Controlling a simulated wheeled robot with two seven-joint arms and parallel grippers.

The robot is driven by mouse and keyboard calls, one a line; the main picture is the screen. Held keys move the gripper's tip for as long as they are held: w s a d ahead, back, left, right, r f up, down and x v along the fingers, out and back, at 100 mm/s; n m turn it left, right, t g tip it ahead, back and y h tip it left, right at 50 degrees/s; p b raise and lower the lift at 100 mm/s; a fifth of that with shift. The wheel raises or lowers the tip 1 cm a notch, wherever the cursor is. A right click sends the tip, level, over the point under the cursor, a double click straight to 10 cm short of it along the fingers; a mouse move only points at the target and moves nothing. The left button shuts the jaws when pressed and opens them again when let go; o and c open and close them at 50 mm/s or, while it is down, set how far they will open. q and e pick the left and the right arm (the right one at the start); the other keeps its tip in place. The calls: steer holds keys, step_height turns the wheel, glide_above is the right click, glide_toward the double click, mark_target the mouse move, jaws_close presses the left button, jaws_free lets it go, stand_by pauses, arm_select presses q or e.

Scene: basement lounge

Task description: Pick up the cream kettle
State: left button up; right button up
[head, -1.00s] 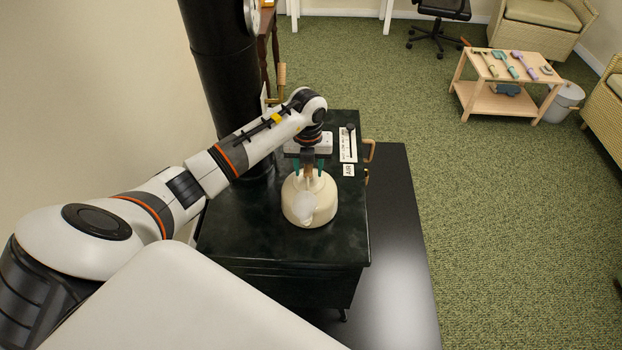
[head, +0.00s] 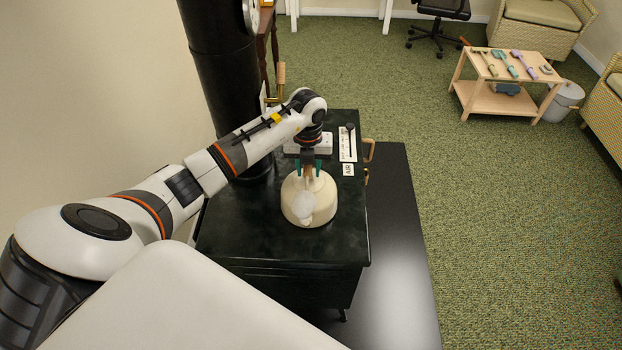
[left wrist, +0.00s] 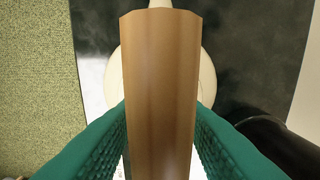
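The cream kettle (head: 296,209) stands on the dark stove top (head: 240,228). Its pale spout end points toward me. Its upright-arched wooden handle (left wrist: 160,95) fills the middle of the left wrist view, with the cream body (left wrist: 114,85) below it. My left gripper (head: 309,169) reaches down over the kettle from behind. Its teal fingers lie against both sides of the handle (left wrist: 160,140) and look shut on it. The kettle base seems to rest on the stove; no gap shows. My right gripper is out of view.
A black stove pipe (head: 222,80) rises behind the stove at left. A white label with a dark tool (head: 348,144) and an AIR label (head: 348,170) lie right of the kettle. A low wooden table (head: 505,100) with tools stands far right.

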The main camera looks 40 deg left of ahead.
arm_select(q)
jaws_close()
stand_by(1.1)
steer(key=shift+w+r, duration=0.1)
steer(key=shift+r, duration=0.05)
